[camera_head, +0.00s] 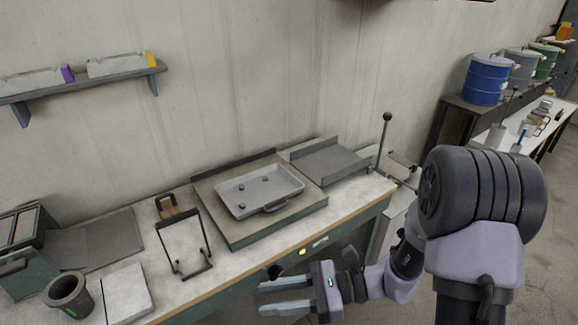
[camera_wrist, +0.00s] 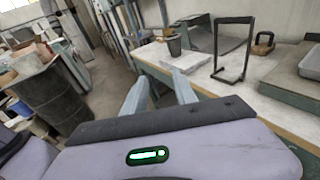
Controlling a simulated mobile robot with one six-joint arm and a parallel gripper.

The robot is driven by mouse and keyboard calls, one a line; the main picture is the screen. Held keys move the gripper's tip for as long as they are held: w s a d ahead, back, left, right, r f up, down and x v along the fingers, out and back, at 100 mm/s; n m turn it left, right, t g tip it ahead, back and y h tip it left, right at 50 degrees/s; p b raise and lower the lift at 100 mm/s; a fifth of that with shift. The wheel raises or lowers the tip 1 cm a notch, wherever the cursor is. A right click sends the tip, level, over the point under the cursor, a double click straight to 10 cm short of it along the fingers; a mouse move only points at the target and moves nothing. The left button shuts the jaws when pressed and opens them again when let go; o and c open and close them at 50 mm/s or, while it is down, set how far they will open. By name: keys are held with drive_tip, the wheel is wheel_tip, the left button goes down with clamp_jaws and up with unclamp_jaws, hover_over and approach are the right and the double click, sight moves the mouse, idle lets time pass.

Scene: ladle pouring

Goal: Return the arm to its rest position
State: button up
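My gripper (camera_head: 285,297) is in front of the workbench, low at the bottom centre of the head view, pointing left. Its two fingers are apart and nothing shows between them. In the wrist view my gripper (camera_wrist: 160,92) also shows spread, empty fingers, with the bench beyond them. My arm is folded at the right of the head view, clear of the bench top.
The workbench (camera_head: 235,270) holds a grey tray (camera_head: 260,190) on a plate, a black wire stand (camera_head: 183,245), a dark cup (camera_head: 68,294) and a pale slab (camera_head: 125,293). Barrels (camera_head: 487,80) stand at the back right. A dark drum (camera_wrist: 52,102) stands left in the wrist view.

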drive_tip(key=s+d+r+n+h, duration=0.5)
drive_tip(key=s+n+h, duration=0.5)
drive_tip(key=d+r+n+t+h+b, duration=0.1)
drive_tip(key=d+r+n+t+h, duration=0.2)
drive_tip(key=d+t, duration=0.4)
wheel_tip(320, 180, up, 3)
drive_tip(key=shift+d+f+h, duration=0.2)
drive_tip(key=shift+d+h, duration=0.15)
drive_tip(key=shift+h, duration=0.45)
